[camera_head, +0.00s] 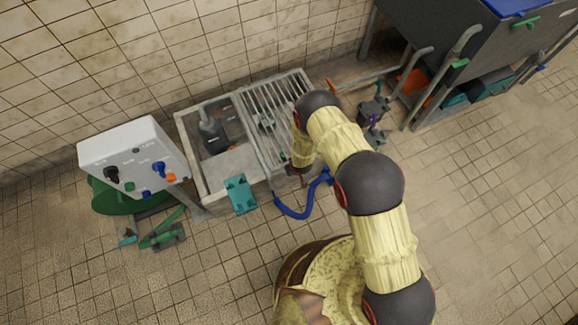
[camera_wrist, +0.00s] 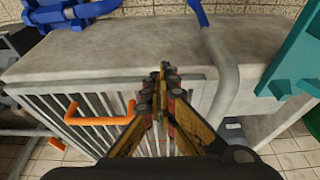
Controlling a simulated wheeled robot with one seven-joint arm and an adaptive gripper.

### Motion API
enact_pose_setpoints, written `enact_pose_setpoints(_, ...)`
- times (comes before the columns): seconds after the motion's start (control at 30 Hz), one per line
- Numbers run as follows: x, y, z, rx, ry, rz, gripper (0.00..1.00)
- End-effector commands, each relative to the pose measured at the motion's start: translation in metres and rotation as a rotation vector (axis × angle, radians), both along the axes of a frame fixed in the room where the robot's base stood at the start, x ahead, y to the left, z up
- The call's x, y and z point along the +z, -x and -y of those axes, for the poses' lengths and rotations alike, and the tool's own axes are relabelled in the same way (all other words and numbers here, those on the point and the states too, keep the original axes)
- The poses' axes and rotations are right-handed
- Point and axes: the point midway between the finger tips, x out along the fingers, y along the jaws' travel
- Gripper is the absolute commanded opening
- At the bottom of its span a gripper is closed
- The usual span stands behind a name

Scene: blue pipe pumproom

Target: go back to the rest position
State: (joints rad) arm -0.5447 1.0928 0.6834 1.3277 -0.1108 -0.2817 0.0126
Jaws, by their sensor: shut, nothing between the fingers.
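My gripper (camera_wrist: 162,78) is shut and empty in the wrist view, its fingertips together over the pale concrete rim (camera_wrist: 110,52) of the sump. Bars of a metal grate (camera_wrist: 85,108) lie below and to the left of the fingers. In the head view my arm reaches up from the lower right and bends down at the near right side of the sump. My gripper is small and partly hidden there.
An orange handle (camera_wrist: 98,118) is left of the fingers. The sump (camera_head: 191,160) holds a dark pump (camera_head: 212,135). A blue hose (camera_head: 291,212) and teal bracket (camera_head: 240,194) are at its front. A control box (camera_head: 135,158) stands left, a dark tank (camera_head: 440,35) upper right.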

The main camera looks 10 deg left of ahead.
Motion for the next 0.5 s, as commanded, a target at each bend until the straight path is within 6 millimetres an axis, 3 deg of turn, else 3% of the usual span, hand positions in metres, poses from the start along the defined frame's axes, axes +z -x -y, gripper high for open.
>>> enact_pose_setpoints(0.2, 0.015, 0.03, 0.023, 0.001, -0.003, 0.004, 0.0)
enact_pose_setpoints(0.5, 0.019, 0.048, 0.036, 0.0, -0.005, 0.006, 0.0)
